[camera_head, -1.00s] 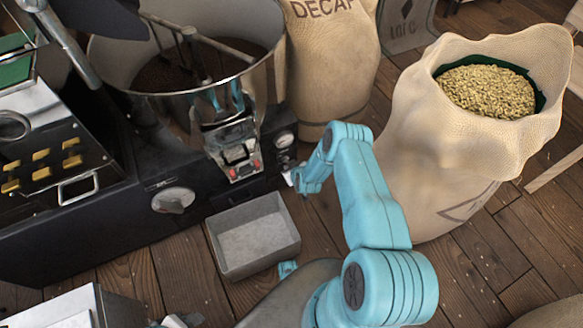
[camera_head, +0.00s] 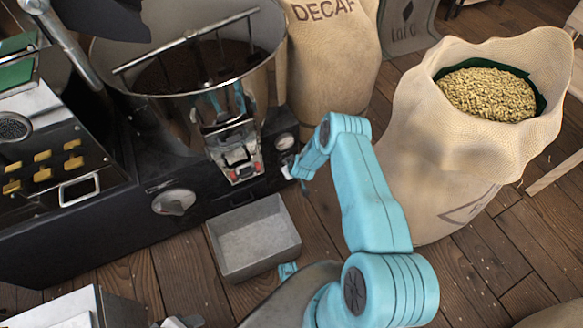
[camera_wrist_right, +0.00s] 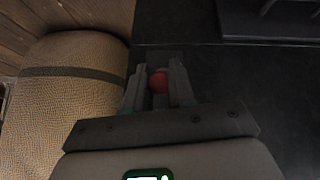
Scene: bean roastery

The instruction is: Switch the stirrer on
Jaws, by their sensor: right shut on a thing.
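The stirrer (camera_head: 185,42) is a metal bar with arms inside the wide round drum (camera_head: 222,86) of the black machine. My right gripper (camera_head: 287,172) is at the machine's front, low on the right, below a small round dial (camera_head: 284,141). What the knob is fixed to is hidden by the fingers.
A grey metal tray (camera_head: 254,239) lies on the floor before the machine. A round knob (camera_head: 174,202) is on the machine's front. An open sack of pale beans (camera_head: 440,140) stands right of my arm, and a DECAF sack (camera_head: 332,60) behind it.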

